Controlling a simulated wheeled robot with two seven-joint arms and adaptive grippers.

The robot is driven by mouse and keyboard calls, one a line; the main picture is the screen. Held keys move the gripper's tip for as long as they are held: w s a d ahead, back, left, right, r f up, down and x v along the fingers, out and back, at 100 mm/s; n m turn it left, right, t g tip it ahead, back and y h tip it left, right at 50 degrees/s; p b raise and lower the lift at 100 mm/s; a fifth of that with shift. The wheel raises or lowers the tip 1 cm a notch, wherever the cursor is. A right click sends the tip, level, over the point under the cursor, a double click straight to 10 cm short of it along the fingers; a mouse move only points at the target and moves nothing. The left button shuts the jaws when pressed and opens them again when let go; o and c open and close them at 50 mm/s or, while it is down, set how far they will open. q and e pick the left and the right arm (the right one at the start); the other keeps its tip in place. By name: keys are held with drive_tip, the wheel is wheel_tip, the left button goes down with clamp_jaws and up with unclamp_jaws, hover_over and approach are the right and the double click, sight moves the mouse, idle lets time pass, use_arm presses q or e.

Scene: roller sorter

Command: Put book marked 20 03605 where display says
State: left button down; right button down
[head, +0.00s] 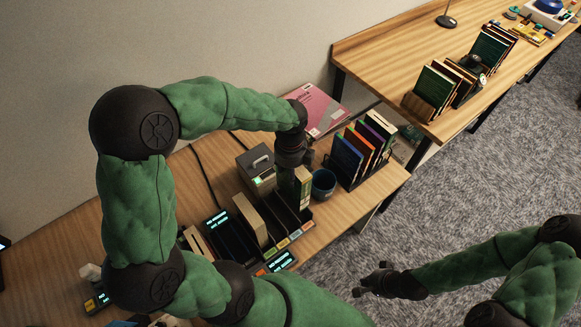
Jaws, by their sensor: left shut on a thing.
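My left gripper (296,164) reaches over the sorter from the back and is shut on a book (303,188). The book stands upright over the right part of the black slotted sorter (289,213). Its marking is too small to read, and I cannot tell whether its bottom touches the slot. Another tan book (250,218) stands in a slot further left. Small lit displays show at the sorter (216,219) and at its front (281,261), their text unreadable. My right gripper (372,281) is open and empty over the floor at the right.
A grey box device (256,165) stands behind the sorter. A pink folder (318,108) lies behind. A second desk (385,60) holds more books.

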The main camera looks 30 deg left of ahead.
sight(290, 188)
use_arm(q)
drive_tip(key=shift+f+b, duration=3.15)
drive_tip(key=shift+f, duration=1.65)
drive_tip(key=shift+f+b, duration=0.3)
drive_tip(key=shift+f, duration=0.3)
drive_tip(key=shift+c, duration=2)
unclamp_jaws()
drive_tip(key=shift+r, duration=0.1)
wheel_tip(290, 188, up, 12)
